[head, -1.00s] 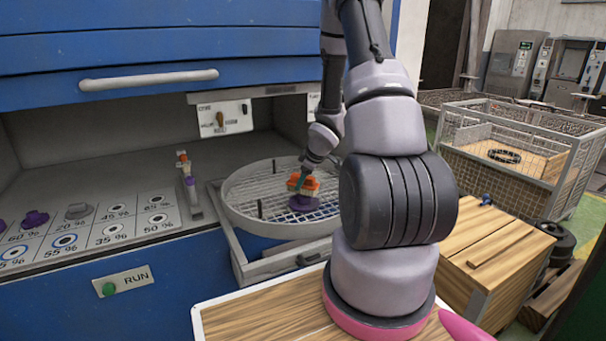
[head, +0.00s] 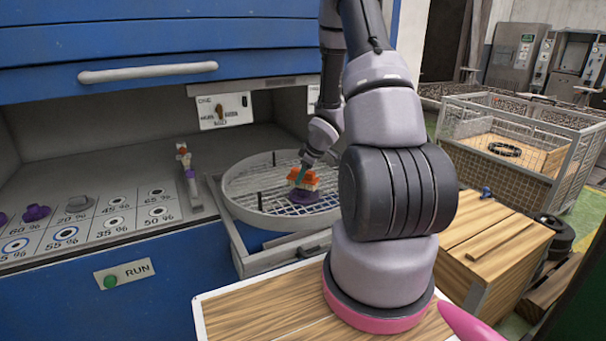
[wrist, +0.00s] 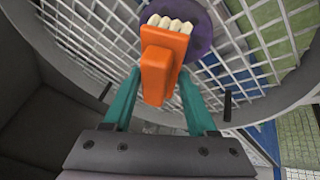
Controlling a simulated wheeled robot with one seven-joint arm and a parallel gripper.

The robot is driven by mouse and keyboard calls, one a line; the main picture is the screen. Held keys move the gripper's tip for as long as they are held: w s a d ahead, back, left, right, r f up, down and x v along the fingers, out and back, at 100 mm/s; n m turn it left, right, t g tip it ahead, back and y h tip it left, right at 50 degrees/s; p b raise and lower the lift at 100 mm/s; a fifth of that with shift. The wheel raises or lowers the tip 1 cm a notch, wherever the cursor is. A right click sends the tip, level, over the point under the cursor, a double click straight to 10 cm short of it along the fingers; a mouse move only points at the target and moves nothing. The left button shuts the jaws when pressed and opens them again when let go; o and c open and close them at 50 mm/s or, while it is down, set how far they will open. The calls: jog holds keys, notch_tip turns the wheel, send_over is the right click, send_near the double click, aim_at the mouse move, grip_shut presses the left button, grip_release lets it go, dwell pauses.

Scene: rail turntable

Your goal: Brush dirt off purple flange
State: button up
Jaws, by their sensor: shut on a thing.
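The purple flange (head: 304,196) lies on the mesh of the round turntable basket (head: 240,214). It also shows in the wrist view (wrist: 202,42), partly covered by the brush. An orange brush (head: 305,178) with pale bristles is over the flange, its bristles at or just above the flange's top; I cannot tell whether they touch. My gripper (head: 300,177) is shut on the brush. In the wrist view its teal fingers (wrist: 158,108) stand either side of the brush's orange handle (wrist: 160,75). Any dirt on the flange is too small or hidden to tell.
A grey bench with percent-marked spots (head: 120,222) is at left, with another purple flange (head: 37,212) and a grey part (head: 77,205). A green RUN button (head: 110,282) is on the blue front. A wooden crate (head: 490,250) and a wire cage (head: 530,140) stand right.

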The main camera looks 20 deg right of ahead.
jog(key=shift+f, duration=0.3)
jog(key=shift+s+a, duration=0.1)
jog(key=shift+a, duration=1.1)
jog(key=shift+w+d, duration=0.15)
jog(key=shift+d, duration=1.1)
jog(key=shift+w+d, duration=0.1)
jog(key=shift+d, duration=1.1)
jog(key=shift+s+a+f, duration=0.1)
jog(key=shift+s+a, duration=0.05)
jog(key=shift+a, duration=1.1)
jog(key=shift+s+a, duration=0.15)
jog(key=shift+a, duration=1.1)
jog(key=shift+w+d, duration=0.15)
jog(key=shift+d, duration=1.1)
jog(key=shift+w+d, duration=0.1)
jog(key=shift+d, duration=1.15)
jog(key=shift+r, duration=0.25)
jog(key=shift+d+r, duration=0.1)
jog(key=shift+r, duration=3.8)
